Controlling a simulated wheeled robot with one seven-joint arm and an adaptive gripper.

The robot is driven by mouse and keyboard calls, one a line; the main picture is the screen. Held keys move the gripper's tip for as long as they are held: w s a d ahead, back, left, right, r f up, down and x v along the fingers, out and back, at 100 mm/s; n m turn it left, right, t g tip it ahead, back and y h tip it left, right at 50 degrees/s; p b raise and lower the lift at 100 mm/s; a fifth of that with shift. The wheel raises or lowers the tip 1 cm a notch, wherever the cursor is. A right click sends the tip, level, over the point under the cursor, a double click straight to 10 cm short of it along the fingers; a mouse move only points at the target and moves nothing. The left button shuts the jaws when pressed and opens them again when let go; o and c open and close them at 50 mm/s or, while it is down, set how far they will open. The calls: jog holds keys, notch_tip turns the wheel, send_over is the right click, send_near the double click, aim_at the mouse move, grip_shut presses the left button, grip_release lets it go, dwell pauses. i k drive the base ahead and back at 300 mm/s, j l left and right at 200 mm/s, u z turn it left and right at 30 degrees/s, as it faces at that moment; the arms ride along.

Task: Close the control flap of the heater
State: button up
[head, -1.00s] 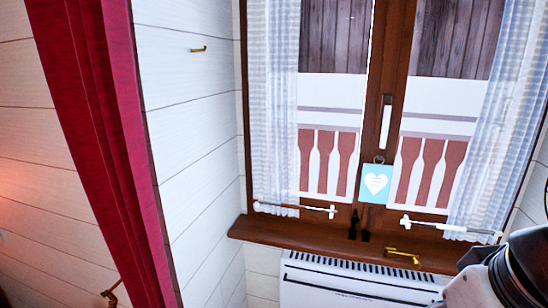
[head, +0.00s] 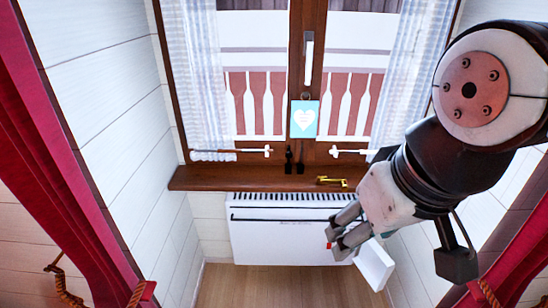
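The white heater (head: 275,240) stands against the wall under the window sill, with a dark grille along its top. A white square panel (head: 374,265), which looks like the control flap, sticks out tilted at the heater's right end. My gripper (head: 334,238) reaches in from the right, in front of the heater's right part and just up and left of the panel. Its two grey fingers point left and down. The small gap between their tips is unclear. I see nothing held. My gripper hides part of the heater's right end and the flap's hinge side.
The wooden sill (head: 225,178) juts out above the heater. It carries a brass item (head: 331,181) and small dark bottles (head: 294,162). Red curtains (head: 65,165) hang at both sides. The wooden floor (head: 285,285) in front of the heater is clear.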

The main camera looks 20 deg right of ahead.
aim_at(375, 265)
jog(key=z, duration=0.7)
jog(key=i+l+u, duration=0.1)
jog(key=i, duration=0.3)
